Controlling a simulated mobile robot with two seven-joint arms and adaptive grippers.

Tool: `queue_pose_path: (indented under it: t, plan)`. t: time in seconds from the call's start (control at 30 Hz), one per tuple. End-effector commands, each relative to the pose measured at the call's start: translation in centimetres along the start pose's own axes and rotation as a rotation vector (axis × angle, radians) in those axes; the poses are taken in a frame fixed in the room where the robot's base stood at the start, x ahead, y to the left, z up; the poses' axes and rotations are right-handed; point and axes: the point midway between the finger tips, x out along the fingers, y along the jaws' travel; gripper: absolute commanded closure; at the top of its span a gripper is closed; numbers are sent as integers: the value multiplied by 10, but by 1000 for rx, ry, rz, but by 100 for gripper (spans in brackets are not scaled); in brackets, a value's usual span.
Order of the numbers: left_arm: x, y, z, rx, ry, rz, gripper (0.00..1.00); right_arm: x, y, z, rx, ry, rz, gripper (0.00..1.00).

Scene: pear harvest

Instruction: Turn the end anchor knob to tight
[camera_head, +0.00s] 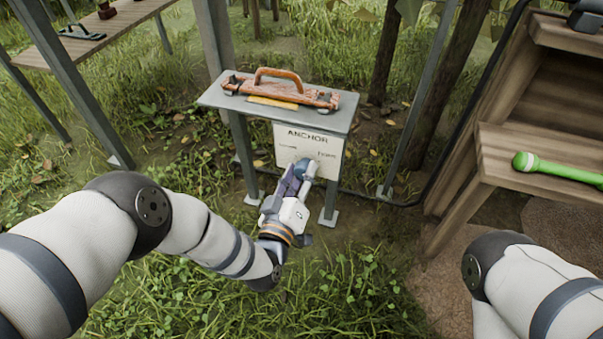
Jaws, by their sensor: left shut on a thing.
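The anchor panel (325,151) is a white plate marked "ANCHOR" with smaller lettering, fixed to the front of a small grey metal stand. The end anchor knob sits low on the panel and is mostly hidden behind my left gripper. My left gripper (301,172) is at the panel's lower middle, shut on the knob, its fingers pointing up and away from me. The knob's pointer direction cannot be made out. My right arm comes in at the lower right, but its gripper is outside the view.
An orange-red tool with a handle (280,90) lies on the stand's grey top (345,110). A wooden shelf (500,160) at right bears a green cylindrical tool (560,168). A wooden bench (110,35) stands at upper left. Metal posts and trunks stand behind; grass is open in front.

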Motion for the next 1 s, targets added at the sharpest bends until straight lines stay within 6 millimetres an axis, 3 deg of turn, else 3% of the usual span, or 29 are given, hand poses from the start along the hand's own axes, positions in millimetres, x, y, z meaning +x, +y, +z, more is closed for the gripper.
queue_pose_path:
  t: [0.47, 0.5, 0.6, 0.87, 1.0]
  plan:
    - [-1, -2, -1, 17, 2, -4, 94, 0, 0, 0, 0, 1, 0, 70]
    - [-1, -2, -1, 17, 2, -4, 64, 0, 0, 0, 0, 1, 0, 70]
    - [0, -2, 0, 16, 1, -3, 45, 0, 0, 0, 0, 1, 0, 70]
    - [0, -1, 0, 15, 1, -1, 45, 0, 0, 0, 0, 0, 0, 70]
    - [-16, -1, 1, 13, -4, -3, 45, 0, 0, 0, 0, 0, 0, 70]
